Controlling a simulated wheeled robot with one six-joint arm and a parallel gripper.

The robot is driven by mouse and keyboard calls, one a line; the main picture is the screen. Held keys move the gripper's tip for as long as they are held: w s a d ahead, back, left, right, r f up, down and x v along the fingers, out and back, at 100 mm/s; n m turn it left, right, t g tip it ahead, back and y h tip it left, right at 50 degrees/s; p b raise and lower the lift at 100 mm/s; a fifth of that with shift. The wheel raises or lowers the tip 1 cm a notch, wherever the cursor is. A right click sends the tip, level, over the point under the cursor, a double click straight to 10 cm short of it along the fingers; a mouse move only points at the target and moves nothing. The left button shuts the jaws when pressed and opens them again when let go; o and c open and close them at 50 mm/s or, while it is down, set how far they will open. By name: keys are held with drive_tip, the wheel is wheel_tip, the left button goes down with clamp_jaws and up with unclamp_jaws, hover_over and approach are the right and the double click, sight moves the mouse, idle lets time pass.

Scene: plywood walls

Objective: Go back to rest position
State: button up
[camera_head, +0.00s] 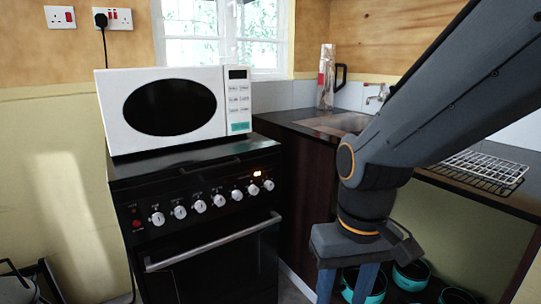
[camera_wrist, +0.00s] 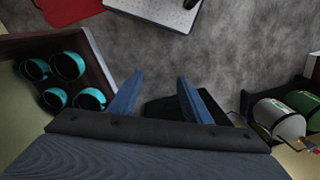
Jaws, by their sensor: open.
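My gripper (camera_head: 347,283) points downward at the right of the head view, in front of the dark counter, with its blue fingers apart. In the wrist view my gripper (camera_wrist: 156,98) is open, with nothing between its two blue fingers and grey floor beyond them. My dark grey arm reaches in from the upper right of the head view and covers part of the counter.
A white microwave (camera_head: 172,104) sits on a black stove (camera_head: 208,228). A sink (camera_head: 338,122) and a white wire rack (camera_head: 484,168) are at the right. Teal mugs (camera_wrist: 68,65) stand in a low shelf. Gas cylinders (camera_wrist: 276,118) are at the wrist view's right.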

drive_tip(key=d+r+m+p, duration=0.2)
drive_tip(key=d+r+p, duration=0.4)
drive_tip(key=p, duration=0.6)
drive_tip(key=shift+d+r+h, duration=0.15)
drive_tip(key=shift+d+h, duration=0.15)
drive_tip(key=shift+d, duration=0.3)
drive_tip(key=shift+s, duration=0.1)
idle(3.1)
